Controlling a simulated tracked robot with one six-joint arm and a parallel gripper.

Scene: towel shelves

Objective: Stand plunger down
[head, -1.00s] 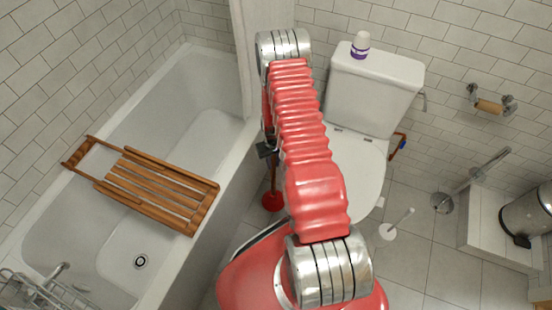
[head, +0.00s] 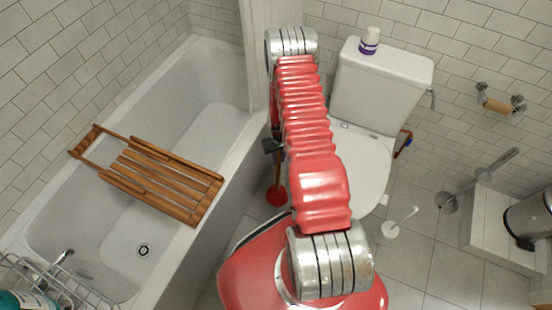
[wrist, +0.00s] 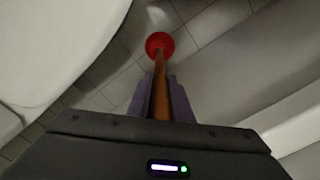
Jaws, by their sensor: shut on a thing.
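The plunger has a red rubber cup and a brown wooden handle. In the head view its red cup (head: 276,196) is low, between the bathtub and the toilet, with part of the handle above it. In the wrist view the handle (wrist: 160,88) runs away from me to the red cup (wrist: 159,45), cup end down. My gripper (wrist: 162,100) is shut on the handle, one finger on each side. In the head view my gripper (head: 272,146) is mostly hidden behind my arm. I cannot tell whether the cup touches the floor.
The bathtub (head: 226,165) with a wooden rack (head: 160,180) stands on the left. The toilet (head: 362,165) is close on the right, with a bottle (head: 369,41) on its tank.

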